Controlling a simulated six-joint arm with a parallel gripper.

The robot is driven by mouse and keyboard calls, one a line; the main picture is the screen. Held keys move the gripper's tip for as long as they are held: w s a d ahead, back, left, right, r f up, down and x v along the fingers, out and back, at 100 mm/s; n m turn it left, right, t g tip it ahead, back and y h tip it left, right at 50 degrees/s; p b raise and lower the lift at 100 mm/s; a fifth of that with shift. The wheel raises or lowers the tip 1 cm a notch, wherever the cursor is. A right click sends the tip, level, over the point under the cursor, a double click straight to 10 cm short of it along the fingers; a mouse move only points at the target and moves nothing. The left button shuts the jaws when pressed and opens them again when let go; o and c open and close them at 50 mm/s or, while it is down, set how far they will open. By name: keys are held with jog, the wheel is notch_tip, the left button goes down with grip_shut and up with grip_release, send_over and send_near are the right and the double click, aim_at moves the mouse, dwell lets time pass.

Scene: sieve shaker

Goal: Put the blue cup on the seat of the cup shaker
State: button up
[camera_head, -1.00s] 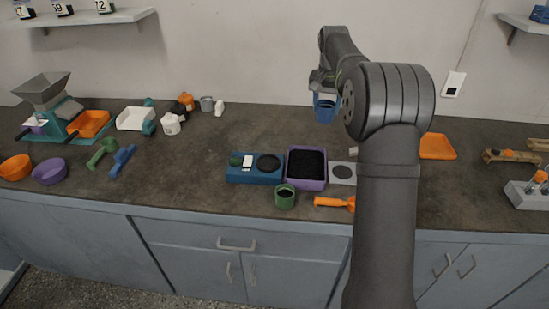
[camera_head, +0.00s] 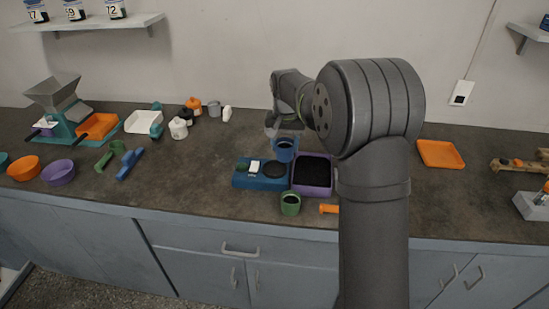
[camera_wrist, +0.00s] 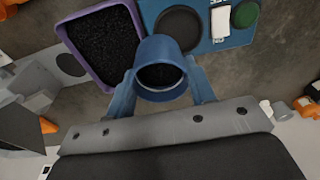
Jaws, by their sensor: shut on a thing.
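The blue cup (camera_head: 286,150) is held upright in my gripper (camera_head: 282,135), above the counter near the back of the blue cup shaker (camera_head: 262,182). In the wrist view the cup (camera_wrist: 158,62) sits between the two blue fingers of my gripper (camera_wrist: 162,85), with dark content inside. The shaker's round black seat (camera_head: 275,169) is on its right half and is empty. The seat also shows in the wrist view (camera_wrist: 182,27), just beyond the cup. The shaker has a white panel and a green knob on its left half.
A purple tray of black grains (camera_head: 312,188) stands directly right of the shaker. A green cup (camera_head: 290,204) stands in front. An orange-handled tool (camera_head: 329,209) lies right of it, partly hidden by my arm.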

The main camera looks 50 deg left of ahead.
jog(key=s+a+f, duration=0.1)
jog(key=a+f, duration=0.1)
jog(key=shift+s+a, duration=0.4)
jog(key=shift+f, duration=2)
jog(key=o, duration=1.1)
jog(key=shift+f, duration=0.15)
notch_tip(320, 180, up, 12)
jog(key=s+d, duration=0.1)
